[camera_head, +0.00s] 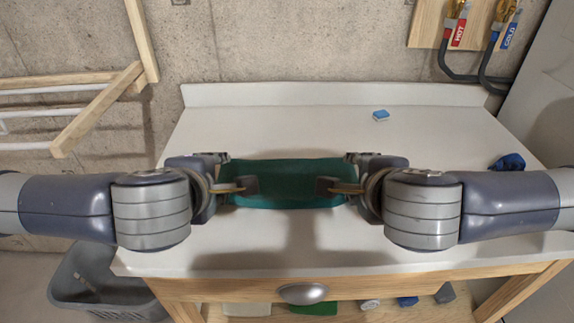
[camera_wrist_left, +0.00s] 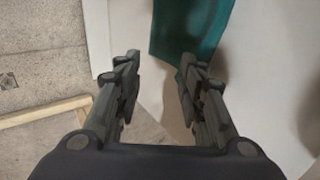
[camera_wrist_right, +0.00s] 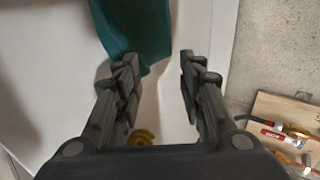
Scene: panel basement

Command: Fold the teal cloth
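The teal cloth (camera_head: 287,183) lies as a wide, narrow band across the middle of the white tabletop. I cannot tell how many layers it has. My left gripper (camera_head: 237,171) is over its left end, and my right gripper (camera_head: 338,171) is over its right end. In the left wrist view the fingers (camera_wrist_left: 160,62) are apart, with the cloth (camera_wrist_left: 185,35) ahead near the right finger. In the right wrist view the fingers (camera_wrist_right: 158,60) are also apart, with the cloth (camera_wrist_right: 135,25) ahead near the left finger. Both hands look empty.
A small blue and white block (camera_head: 380,116) lies at the back of the white table (camera_head: 290,125). A dark blue crumpled item (camera_head: 507,162) lies near the right edge. A grey basket (camera_head: 95,285) stands on the floor at left. The table's front strip is clear.

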